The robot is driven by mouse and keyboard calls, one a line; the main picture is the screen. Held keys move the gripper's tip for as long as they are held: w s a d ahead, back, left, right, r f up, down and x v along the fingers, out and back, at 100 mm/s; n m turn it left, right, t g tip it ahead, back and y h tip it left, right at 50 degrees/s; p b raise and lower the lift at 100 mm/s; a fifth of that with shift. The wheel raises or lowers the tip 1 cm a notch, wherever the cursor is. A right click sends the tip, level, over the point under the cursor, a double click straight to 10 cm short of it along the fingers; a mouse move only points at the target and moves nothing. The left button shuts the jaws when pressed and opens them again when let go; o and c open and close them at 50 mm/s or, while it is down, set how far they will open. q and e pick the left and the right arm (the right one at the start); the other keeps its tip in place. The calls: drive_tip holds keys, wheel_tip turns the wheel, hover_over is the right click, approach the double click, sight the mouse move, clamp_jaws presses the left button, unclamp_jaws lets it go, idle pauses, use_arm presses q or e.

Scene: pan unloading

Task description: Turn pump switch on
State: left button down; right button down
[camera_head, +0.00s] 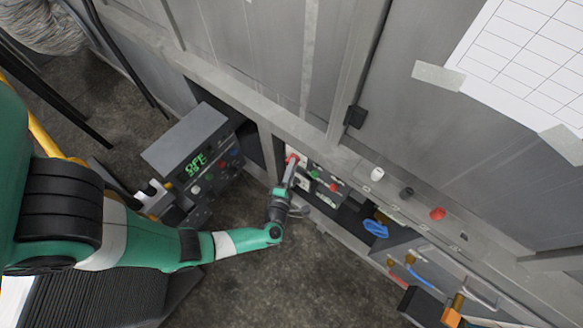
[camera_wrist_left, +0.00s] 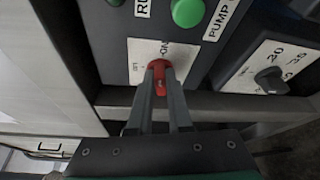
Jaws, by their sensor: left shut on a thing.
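The red pump switch (camera_wrist_left: 160,76) stands on a white plate (camera_wrist_left: 147,52) with partly readable lettering that includes "ON". My left gripper (camera_wrist_left: 161,88) has its two grey fingers closed on the switch, one on each side. In the head view the left gripper (camera_head: 291,168) reaches the panel, with the red switch (camera_head: 292,158) just showing at its fingertips. The switch's exact setting is hard to tell, since the fingers partly cover the plate. My right gripper is not in view.
A green button (camera_wrist_left: 187,12) sits above the switch beside a "PUMP" label (camera_wrist_left: 218,20). A black knob (camera_wrist_left: 271,80) is to the right. Blue, red and white parts line the ledge at right.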

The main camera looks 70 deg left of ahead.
use_arm(q)
drive_tip(key=shift+f+m+y+b, duration=0.2)
drive_tip(key=shift+m+b, duration=0.15)
drive_tip(key=shift+m, duration=0.2)
drive_tip(key=shift+f+m+y+b, duration=0.2)
drive_tip(key=shift+m+b, duration=0.1)
drive_tip(key=shift+m, duration=0.25)
drive_tip(key=shift+r, duration=0.1)
drive_tip(key=c, duration=0.8)
unclamp_jaws()
drive_tip(key=shift+c, duration=0.2)
drive_tip(key=shift+w, duration=0.1)
drive_tip(key=shift+r, duration=0.1)
